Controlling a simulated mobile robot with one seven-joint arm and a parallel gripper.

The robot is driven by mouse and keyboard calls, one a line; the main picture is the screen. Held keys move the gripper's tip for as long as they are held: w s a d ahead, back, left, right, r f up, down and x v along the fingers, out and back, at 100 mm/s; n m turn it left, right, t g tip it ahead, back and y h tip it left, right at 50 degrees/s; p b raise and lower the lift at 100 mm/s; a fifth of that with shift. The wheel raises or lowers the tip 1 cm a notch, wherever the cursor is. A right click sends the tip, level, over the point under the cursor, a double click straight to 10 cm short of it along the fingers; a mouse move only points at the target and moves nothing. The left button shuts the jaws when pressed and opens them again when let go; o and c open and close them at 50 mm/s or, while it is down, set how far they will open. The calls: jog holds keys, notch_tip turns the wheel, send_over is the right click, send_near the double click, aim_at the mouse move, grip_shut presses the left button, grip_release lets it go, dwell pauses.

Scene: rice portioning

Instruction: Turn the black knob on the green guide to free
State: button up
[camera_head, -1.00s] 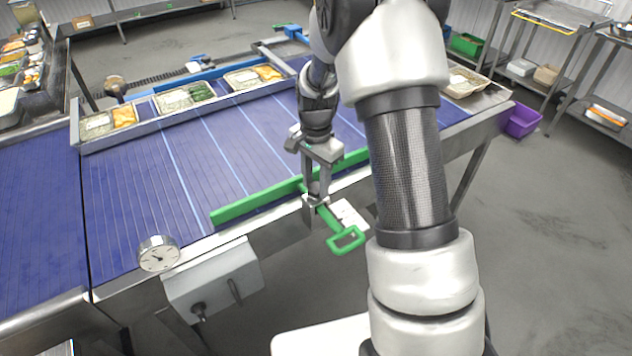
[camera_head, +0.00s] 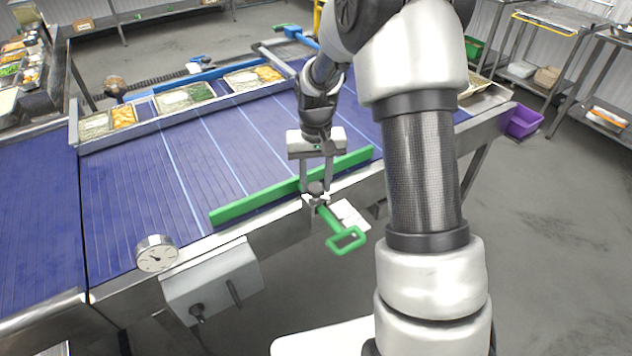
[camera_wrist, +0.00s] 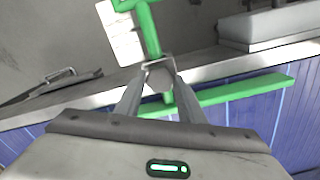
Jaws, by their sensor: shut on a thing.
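The green guide (camera_head: 250,205) is a long bar lying across the near side of the blue belt. A green rod with a loop handle (camera_head: 346,241) runs from it over the near edge, and both show in the wrist view too. The dark knob (camera_head: 316,187) sits at the rod's mount on the belt's near rail. My gripper (camera_head: 317,190) is over this mount, shut on the knob with one finger on each side. In the wrist view the knob (camera_wrist: 158,78) shows as a grey block between the fingertips, partly covered. Its setting cannot be read.
A round dial gauge (camera_head: 156,254) and a grey box (camera_head: 212,280) are at the near left edge. Food trays (camera_head: 184,97) line the far guide. A white label (camera_head: 350,214) hangs beside the rod. The belt (camera_head: 140,190) left of the guide is clear.

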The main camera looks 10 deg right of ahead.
jog(key=n, duration=0.5)
jog(key=shift+n, duration=0.3)
jog(key=n+p, duration=0.1)
jog(key=n, duration=0.3)
jog(key=shift+r, duration=0.1)
jog(key=n+p, duration=0.1)
jog(key=n, duration=0.4)
jog(key=shift+p, duration=0.3)
jog(key=n+p, duration=0.2)
jog(key=n, duration=0.3)
jog(key=o, duration=1)
jog(key=shift+o, duration=0.2)
